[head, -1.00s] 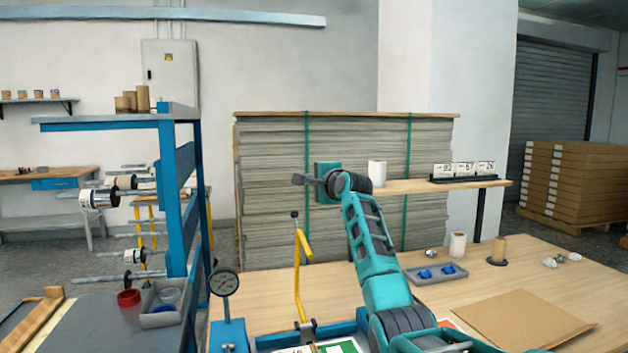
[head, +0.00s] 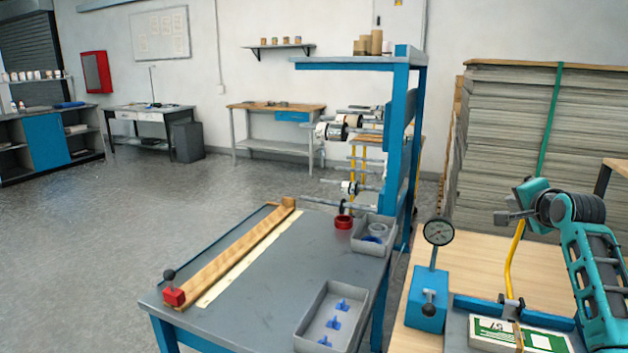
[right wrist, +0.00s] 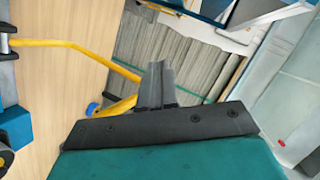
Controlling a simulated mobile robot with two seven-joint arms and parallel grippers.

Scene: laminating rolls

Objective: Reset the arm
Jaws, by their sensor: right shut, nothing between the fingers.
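My right gripper (head: 510,216) is at the right of the head view, raised above the wooden table, in front of the stacked sheets. In the right wrist view its grey fingers (right wrist: 156,85) are together with nothing between them. It is near the yellow bent bar (head: 513,262), which also shows in the right wrist view (right wrist: 75,44); I cannot tell whether they touch. My left gripper is not in view.
A grey-topped bench (head: 265,290) carries trays and a wooden strip. A blue rack (head: 390,150) holds rolls on rods. Grey floor at left is clear.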

